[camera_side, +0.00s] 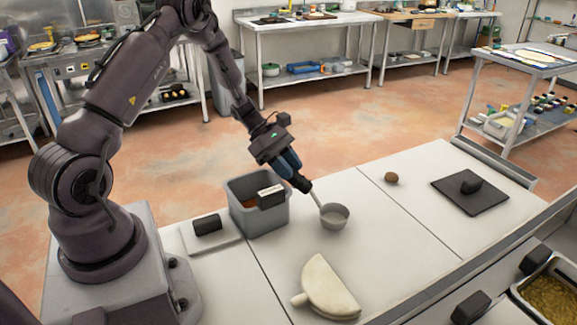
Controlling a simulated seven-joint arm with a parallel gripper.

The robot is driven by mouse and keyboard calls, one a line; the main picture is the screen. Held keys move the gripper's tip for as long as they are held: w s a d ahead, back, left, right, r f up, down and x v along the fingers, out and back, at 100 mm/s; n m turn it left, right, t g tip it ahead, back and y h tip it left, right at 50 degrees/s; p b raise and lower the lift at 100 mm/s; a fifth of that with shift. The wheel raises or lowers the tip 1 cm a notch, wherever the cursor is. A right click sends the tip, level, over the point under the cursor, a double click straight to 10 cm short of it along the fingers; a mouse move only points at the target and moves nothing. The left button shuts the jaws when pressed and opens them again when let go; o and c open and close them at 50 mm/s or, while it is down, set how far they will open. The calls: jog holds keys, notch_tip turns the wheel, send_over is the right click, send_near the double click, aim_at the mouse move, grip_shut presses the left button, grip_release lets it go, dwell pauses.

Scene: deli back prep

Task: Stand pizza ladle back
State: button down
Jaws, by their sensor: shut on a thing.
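The ladle (335,217) has a grey metal bowl, a short grey shaft and a black handle. Its bowl is at or just above the white counter, right of the grey tub; I cannot tell if it touches. My gripper (291,167) is shut on the upper end of the ladle's handle, which is partly hidden by the blue fingers. The ladle slants down to the right from my gripper. The square grey tub (243,218) holds something orange-red and has a black piece with a white label on its near side.
A dark block (207,225) sits on a white board (213,242) left of the tub. A small brown ball (391,178) and a dark mat (490,194) with a black block lie right.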

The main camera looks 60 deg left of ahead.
jog(key=shift+f, duration=0.5)
dwell(0.5)
jog(key=c, duration=0.8)
grip_release()
jog(key=shift+v, duration=4)
jog(key=v, duration=1.3)
